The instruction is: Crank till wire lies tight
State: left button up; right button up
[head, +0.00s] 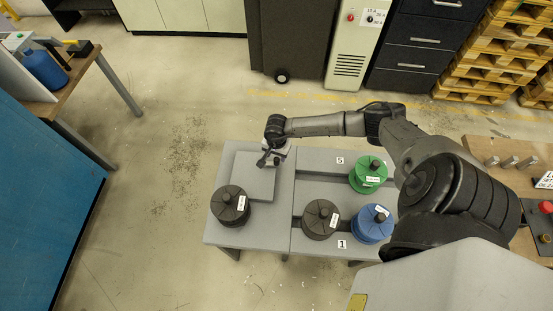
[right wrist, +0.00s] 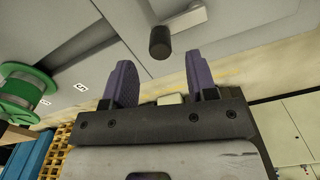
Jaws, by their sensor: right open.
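A grey box-like unit (head: 254,176) stands on the left part of the grey table. My right gripper (head: 269,159) is over its back right edge. In the right wrist view, my right gripper (right wrist: 163,78) is open with its two purple fingers spread. A dark cylindrical crank knob (right wrist: 159,43) on a light grey crank arm (right wrist: 187,17) lies just beyond the fingertips, roughly in line with the gap. Nothing is held between the fingers. A black spool (head: 230,205) stands at the unit's front left. I cannot make out any wire. My left gripper is not in view.
On the grey table (head: 310,160) stand another black spool (head: 320,219), a blue spool (head: 372,223) and a green spool (head: 367,174), which also shows in the right wrist view (right wrist: 28,88). A wooden bench (head: 490,139) is at the right. Open floor lies left of the table.

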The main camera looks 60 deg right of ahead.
aim_at(277, 160)
notch_tip(277, 160, down, 4)
jog(key=shift+r, duration=0.1)
jog(key=shift+f, duration=0.4)
jog(key=shift+c, duration=0.3)
jog(key=c, duration=0.9)
jog(key=shift+o, duration=0.2)
